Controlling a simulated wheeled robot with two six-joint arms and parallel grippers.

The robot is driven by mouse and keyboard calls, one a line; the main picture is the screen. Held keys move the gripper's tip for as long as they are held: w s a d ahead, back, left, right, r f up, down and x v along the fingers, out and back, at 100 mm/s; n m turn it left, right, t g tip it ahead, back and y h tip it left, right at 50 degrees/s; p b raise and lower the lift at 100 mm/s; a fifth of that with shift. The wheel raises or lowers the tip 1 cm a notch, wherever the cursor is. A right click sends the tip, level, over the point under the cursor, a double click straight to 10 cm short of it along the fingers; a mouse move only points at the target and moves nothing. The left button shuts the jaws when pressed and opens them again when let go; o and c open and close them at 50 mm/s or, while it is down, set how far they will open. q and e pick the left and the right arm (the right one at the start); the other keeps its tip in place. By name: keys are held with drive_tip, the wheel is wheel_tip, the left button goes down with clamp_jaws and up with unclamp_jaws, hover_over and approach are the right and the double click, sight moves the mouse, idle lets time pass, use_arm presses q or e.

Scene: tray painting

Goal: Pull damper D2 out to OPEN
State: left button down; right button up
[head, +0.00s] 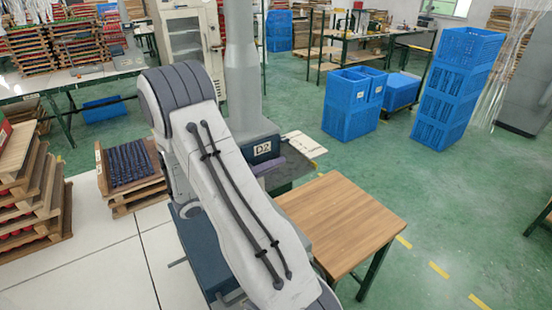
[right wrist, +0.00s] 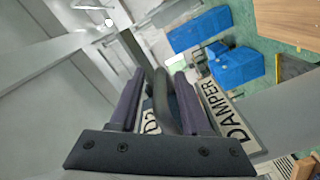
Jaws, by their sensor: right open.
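The damper's D2 label (head: 264,148) shows in the head view on a dark housing around the grey duct (head: 243,70), just beyond my right arm. In the right wrist view, the DAMPER label (right wrist: 222,108) lies right of the fingers, and part of the D2 plate (right wrist: 150,122) shows between them. My right gripper (right wrist: 158,88) is open, its two purple fingers on either side of a dark bar-like handle (right wrist: 162,100). Gaps seem to show beside the handle; contact is unclear. In the head view my arm hides most of this gripper. My left gripper is not in view.
A wooden-topped table (head: 342,222) stands right of my arm. A pale plate (head: 304,145) sticks out beside the duct. Stacked trays (head: 30,200) stand at the left. Blue crates (head: 350,105) stand on the green floor, with free floor at the right.

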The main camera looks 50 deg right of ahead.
drive_tip(key=shift+s+d, duration=0.2)
drive_tip(key=shift+d, duration=0.45)
clamp_jaws()
drive_tip(key=shift+w+r, duration=0.15)
drive_tip(key=shift+r, duration=0.05)
idle(0.8)
